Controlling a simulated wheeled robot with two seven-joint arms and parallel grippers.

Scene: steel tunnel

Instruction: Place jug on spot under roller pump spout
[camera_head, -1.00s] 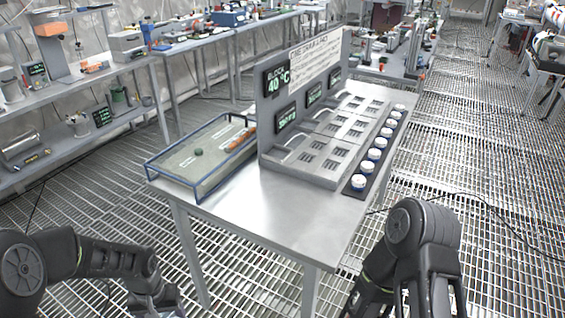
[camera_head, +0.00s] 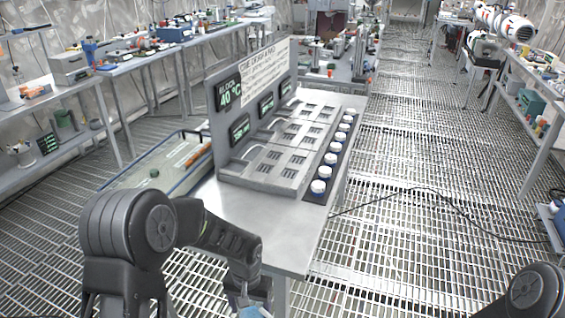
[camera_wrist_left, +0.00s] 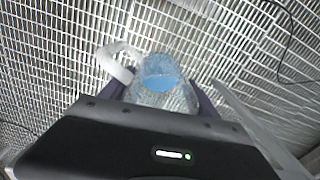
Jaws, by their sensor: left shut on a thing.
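The jug (camera_wrist_left: 172,99) shows in the left wrist view as a clear, ribbed body with a blue round patch on top and a pale handle loop at its left. My left gripper (camera_wrist_left: 160,92) is shut on it, with a dark finger on each side. In the head view my left gripper (camera_head: 249,302) is at the bottom edge, in front of the bench, and only a light blue bit of the jug shows there. My right gripper is out of view; only part of that arm shows at the lower right. I cannot make out a roller pump or its spout.
A black cable (camera_head: 440,198) lies on the open grating floor to the right. Side benches (camera_head: 535,98) line both walls.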

